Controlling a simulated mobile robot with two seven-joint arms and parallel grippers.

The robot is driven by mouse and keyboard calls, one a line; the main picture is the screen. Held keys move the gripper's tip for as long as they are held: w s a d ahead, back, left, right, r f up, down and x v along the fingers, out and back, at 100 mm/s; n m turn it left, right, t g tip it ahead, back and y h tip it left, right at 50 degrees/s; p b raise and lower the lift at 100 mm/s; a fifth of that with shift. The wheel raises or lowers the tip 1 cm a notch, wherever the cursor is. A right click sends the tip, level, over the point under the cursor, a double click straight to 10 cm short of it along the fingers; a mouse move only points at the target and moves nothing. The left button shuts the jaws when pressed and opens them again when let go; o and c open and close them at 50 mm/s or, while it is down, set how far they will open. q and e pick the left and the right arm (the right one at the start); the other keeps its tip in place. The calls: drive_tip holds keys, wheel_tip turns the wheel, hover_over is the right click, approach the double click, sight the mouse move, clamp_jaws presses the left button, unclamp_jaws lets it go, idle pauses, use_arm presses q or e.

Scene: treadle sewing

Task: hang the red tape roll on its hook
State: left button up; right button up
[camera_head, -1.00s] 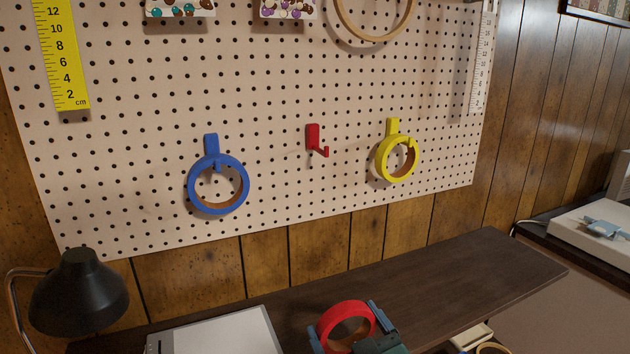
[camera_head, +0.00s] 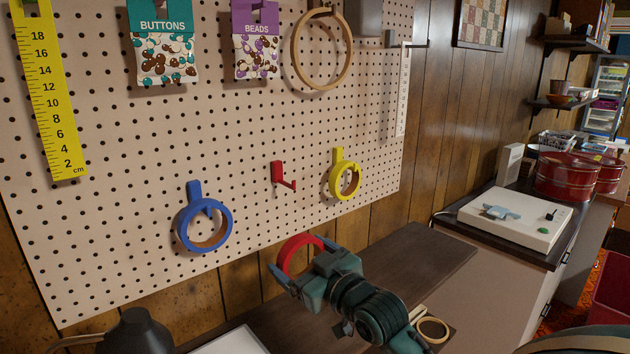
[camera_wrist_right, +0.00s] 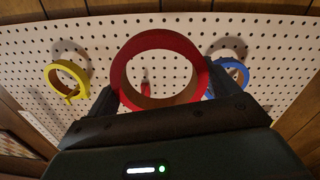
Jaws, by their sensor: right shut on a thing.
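The red tape roll (camera_head: 289,254) is held in my right gripper (camera_head: 299,268), which is shut on it from either side. The roll is in front of the lower pegboard, below the red hook (camera_head: 281,176), and apart from it. The hook is empty. In the right wrist view the red roll (camera_wrist_right: 121,73) fills the middle between the fingers. Part of the red hook (camera_wrist_right: 146,88) shows through its ring. My left gripper is not in view.
A blue roll (camera_head: 182,228) hangs left of the red hook and a yellow roll (camera_head: 337,181) hangs right of it on the pegboard (camera_head: 120,240). A dark shelf top (camera_head: 432,262) lies below. A black lamp (camera_head: 137,332) stands at the lower left.

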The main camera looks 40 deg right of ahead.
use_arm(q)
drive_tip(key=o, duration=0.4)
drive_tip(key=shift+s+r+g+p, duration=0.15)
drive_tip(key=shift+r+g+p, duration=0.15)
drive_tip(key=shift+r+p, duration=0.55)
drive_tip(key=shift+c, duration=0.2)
use_arm(e)
drive_tip(key=shift+y, duration=0.3)
drive_tip(key=d+r, duration=0.1)
drive_tip(key=r, duration=0.1)
drive_tip(key=w+d+r, duration=0.1)
drive_tip(key=r, duration=0.2)
drive_tip(key=d+r, duration=0.2)
drive_tip(key=r, duration=0.1)
drive_tip(key=shift+w+d+r, duration=0.1)
drive_tip(key=shift+w+r, duration=0.05)
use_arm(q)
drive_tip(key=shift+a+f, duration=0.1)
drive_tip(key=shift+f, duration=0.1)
use_arm(e)
drive_tip(key=shift+d+r, duration=0.2)
drive_tip(key=shift+r, duration=0.2)
